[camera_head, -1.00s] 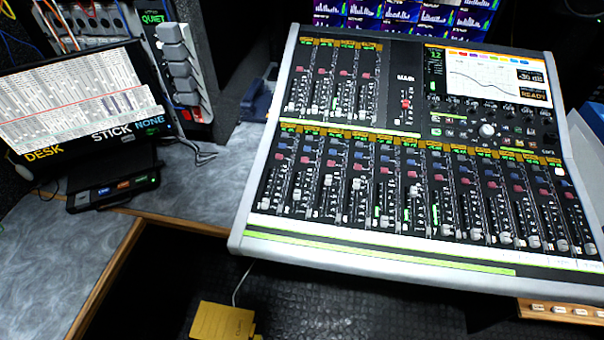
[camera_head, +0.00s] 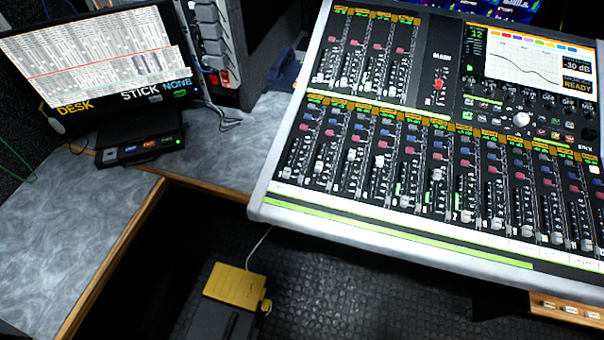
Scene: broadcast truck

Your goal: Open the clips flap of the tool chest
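A dark box (camera_head: 221,320) with a yellow panel (camera_head: 236,287) on top stands low on the floor at the bottom of the head view. A dark handle-like bar shows on its near part, and the frame edge cuts off its front. It may be the tool chest, but I cannot tell for sure. I cannot make out a flap marked for clips. A small yellow piece (camera_head: 266,306) sits at its right side, and a pale cable runs up from it. My gripper is not in view.
A large mixing console (camera_head: 400,254) overhangs the right side. A grey L-shaped desk (camera_head: 62,240) with wooden edging (camera_head: 112,256) lies at left, holding a monitor (camera_head: 95,60) and a small black box (camera_head: 140,146). Dark textured floor (camera_head: 330,295) shows free between them.

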